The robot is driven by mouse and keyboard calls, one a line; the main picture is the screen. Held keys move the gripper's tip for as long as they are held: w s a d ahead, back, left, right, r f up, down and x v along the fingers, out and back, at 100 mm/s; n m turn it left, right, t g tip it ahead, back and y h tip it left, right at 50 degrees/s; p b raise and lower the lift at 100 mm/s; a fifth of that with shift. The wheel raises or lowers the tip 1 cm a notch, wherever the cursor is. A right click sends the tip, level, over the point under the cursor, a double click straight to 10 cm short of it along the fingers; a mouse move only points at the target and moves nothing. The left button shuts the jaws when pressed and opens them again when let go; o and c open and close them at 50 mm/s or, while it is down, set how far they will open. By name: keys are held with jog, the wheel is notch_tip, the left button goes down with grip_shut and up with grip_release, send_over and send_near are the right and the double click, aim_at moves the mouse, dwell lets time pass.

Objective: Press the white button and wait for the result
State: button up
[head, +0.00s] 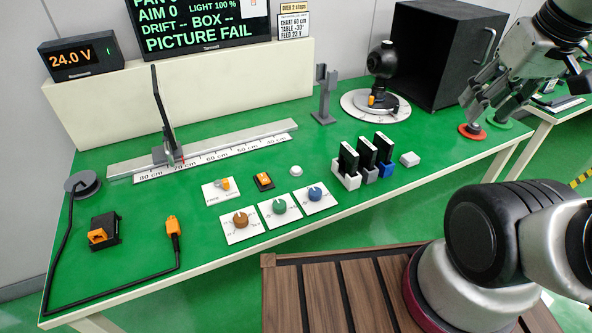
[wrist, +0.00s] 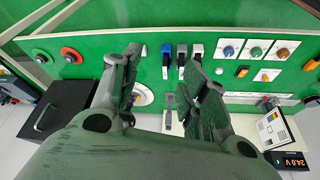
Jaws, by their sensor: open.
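A small round white button (head: 296,171) sits on the green table, behind the blue knob plate. It also shows in the wrist view (wrist: 219,71). The dark screen (head: 200,22) at the back reads "PICTURE FAIL", "AIM 0", "LIGHT 100 %", with dashes after "DRIFT" and "BOX". My gripper (head: 482,112) is open and empty at the right, above the table's right end near a red round button (head: 471,130), well away from the white button. Its spread fingers (wrist: 158,85) fill the middle of the wrist view.
Three black cards stand in small holders (head: 347,179) at the table's middle front. Three knob plates (head: 280,207) lie left of them. A black box (head: 440,55) and a black camera (head: 381,62) on a white disc stand at the back. A ruler rail (head: 210,146) lies left.

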grip_shut()
dwell(1.1)
